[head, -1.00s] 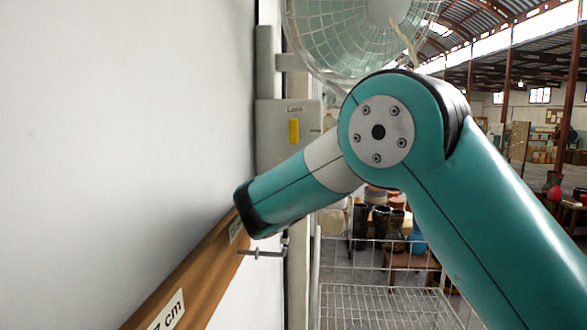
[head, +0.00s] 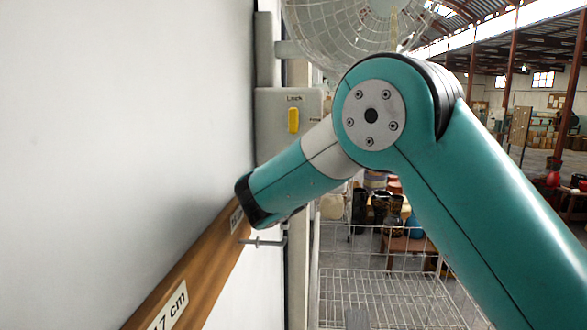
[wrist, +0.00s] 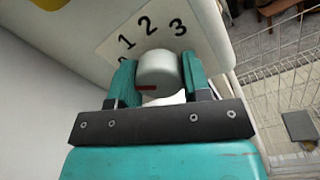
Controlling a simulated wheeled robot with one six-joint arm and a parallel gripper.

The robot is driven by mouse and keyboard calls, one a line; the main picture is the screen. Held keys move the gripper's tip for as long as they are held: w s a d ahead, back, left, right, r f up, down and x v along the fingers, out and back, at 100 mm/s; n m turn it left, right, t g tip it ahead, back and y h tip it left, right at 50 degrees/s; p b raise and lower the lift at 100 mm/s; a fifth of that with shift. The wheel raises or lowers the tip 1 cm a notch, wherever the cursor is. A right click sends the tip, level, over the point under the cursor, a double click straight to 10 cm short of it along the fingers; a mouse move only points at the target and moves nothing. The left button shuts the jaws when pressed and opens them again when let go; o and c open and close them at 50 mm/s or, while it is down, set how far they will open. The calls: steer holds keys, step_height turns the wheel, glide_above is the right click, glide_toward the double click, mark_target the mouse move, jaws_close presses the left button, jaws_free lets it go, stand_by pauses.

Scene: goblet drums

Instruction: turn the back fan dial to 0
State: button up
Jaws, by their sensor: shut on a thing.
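In the wrist view, the fan dial (wrist: 158,72) is a pale grey round knob with a short dark red mark on its near side. A white number plate (wrist: 105,48) behind it shows 1, 2 and 3. A partly covered figure, perhaps 0, is at its lower left. My gripper (wrist: 158,85) is shut on the dial, with one teal finger on each side. In the head view, the fan (head: 345,25) with its wire guard is at the top, above a grey box (head: 270,135) on the post. My arm hides the gripper and dial there.
A yellow switch (head: 293,121) is on the grey box. A wooden rail (head: 205,255) with a centimetre label runs along the white wall at left. A hook (head: 262,242) sticks out below my arm. A wire basket (head: 375,290) stands lower right.

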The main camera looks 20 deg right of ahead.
steer(key=shift+f, duration=0.25)
steer(key=o, duration=0.8)
steer(key=shift+a, duration=0.1)
steer(key=shift+o, duration=0.6)
steer(key=shift+r, duration=0.15)
steer(key=shift+b+v, duration=4.6)
steer(key=shift+v, duration=4.1)
